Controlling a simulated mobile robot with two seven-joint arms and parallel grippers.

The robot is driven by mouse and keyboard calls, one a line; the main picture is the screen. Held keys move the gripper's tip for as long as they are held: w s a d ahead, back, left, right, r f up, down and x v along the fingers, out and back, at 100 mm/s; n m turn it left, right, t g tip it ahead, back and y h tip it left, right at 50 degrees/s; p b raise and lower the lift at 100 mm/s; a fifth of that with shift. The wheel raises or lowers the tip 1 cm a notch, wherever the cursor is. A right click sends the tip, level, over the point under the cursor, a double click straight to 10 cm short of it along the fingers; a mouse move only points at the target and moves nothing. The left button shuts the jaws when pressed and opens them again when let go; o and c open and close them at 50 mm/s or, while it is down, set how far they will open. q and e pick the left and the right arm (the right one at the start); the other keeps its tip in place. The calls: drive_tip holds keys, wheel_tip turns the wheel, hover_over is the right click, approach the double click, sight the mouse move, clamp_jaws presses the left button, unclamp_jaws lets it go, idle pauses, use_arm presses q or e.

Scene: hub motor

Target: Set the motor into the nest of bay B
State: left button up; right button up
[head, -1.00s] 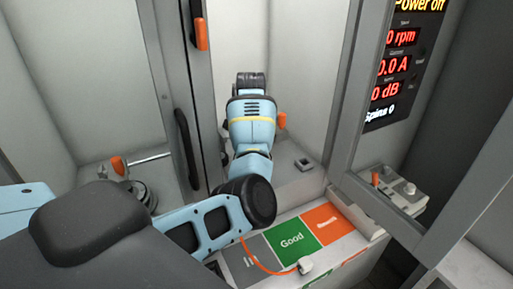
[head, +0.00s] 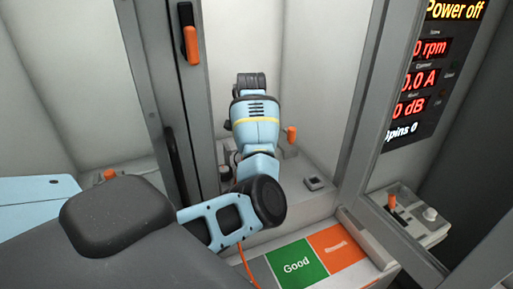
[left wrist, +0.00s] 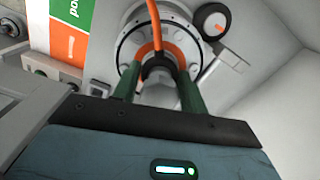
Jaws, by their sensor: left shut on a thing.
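My left arm reaches into the open bay (head: 300,60) in the head view, and its wrist hides the gripper there. In the left wrist view my left gripper (left wrist: 157,88) has its two green fingers closed around the dark central part of the motor (left wrist: 130,48). The motor is a round silver body with bolts and an orange ring; an orange cable (left wrist: 156,22) runs from it. The nest cannot be made out, and I cannot tell whether the motor touches it. No bay letter is readable. My right gripper is not in view.
A door post with an orange handle (head: 192,45) stands left of my arm. An orange lever (head: 292,134) and a small grey block (head: 314,183) are in the bay. Green "Good" (head: 296,264) and orange (head: 337,246) panels lie in front. The display (head: 425,65) reads "Power off".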

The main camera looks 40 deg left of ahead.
use_arm(q)
drive_tip(key=shift+w+f, duration=0.3)
drive_tip(key=shift+f, duration=0.2)
drive_tip(key=shift+s+f, duration=0.15)
drive_tip(key=shift+f, duration=0.1)
drive_tip(key=shift+s+f, duration=0.2)
drive_tip(key=shift+s, duration=0.2)
drive_tip(key=shift+w+f, duration=0.25)
drive_tip(key=shift+f, duration=0.1)
drive_tip(key=shift+r, duration=0.1)
drive_tip(key=shift+s+r, duration=0.1)
drive_tip(key=shift+r, duration=0.15)
drive_tip(key=shift+f, duration=1.4)
idle(0.8)
